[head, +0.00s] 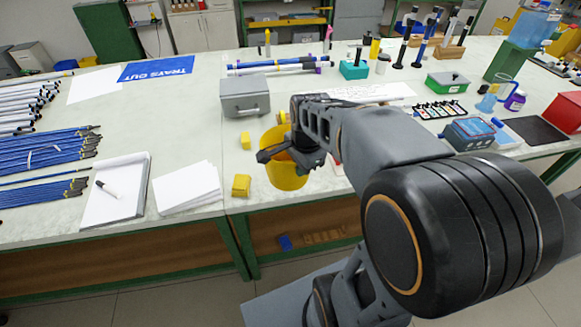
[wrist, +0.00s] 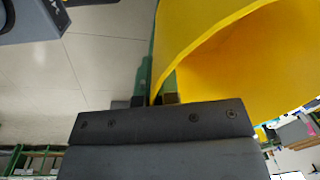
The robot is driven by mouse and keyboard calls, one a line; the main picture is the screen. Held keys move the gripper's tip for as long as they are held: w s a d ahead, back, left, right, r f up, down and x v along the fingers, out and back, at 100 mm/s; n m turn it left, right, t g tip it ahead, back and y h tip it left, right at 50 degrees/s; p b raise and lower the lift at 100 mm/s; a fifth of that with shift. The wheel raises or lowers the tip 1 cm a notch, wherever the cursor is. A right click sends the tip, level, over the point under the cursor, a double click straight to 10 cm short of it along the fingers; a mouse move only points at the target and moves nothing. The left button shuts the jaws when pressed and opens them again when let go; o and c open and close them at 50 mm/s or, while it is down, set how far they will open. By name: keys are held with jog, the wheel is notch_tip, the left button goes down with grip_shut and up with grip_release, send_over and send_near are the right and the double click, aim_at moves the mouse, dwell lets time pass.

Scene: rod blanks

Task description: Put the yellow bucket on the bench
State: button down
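The yellow bucket (head: 287,175) appears upright at the near side of the bench (head: 190,80), in front of the grey metal box. I cannot tell whether its base touches the bench top. My gripper (head: 277,153) is at the bucket's rim and partly hides it. In the wrist view my gripper's (wrist: 155,99) two dark fingertips are close on either side of the bucket's (wrist: 230,60) wall, and the gripper looks shut on it. Tiled floor shows beside the bucket in that view.
Yellow blocks (head: 241,185) lie left of the bucket, near the front edge. A grey metal box (head: 245,97) stands behind it. Paper stacks (head: 188,187) and a notepad (head: 115,190) lie further left. My arm hides the bench to the right.

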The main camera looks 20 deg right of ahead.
aim_at(288, 160)
jog(key=w+d+f, duration=0.1)
jog(key=w, duration=0.1)
jog(key=w+d+f, duration=0.1)
jog(key=w+d+f+p, duration=0.1)
jog(key=w, duration=0.1)
jog(key=shift+w+d, duration=0.35)
jog(key=shift+d, duration=0.05)
jog(key=shift+w+d+f+p, duration=0.15)
jog(key=shift+w+d+f, duration=0.5)
jog(key=shift+f, duration=0.9)
jog(key=shift+w+d+f+p, duration=0.15)
jog(key=shift+w+d+f, duration=0.2)
jog(key=shift+w+f, duration=0.85)
jog(key=shift+w+d+f+p, duration=0.15)
jog(key=shift+w+d+f, duration=0.35)
jog(key=shift+f, duration=1.35)
jog(key=shift+f, duration=0.1)
jog(key=shift+f, duration=0.1)
jog(key=c, duration=1.4)
grip_release()
jog(key=shift+o, duration=0.2)
jog(key=shift+s, duration=0.1)
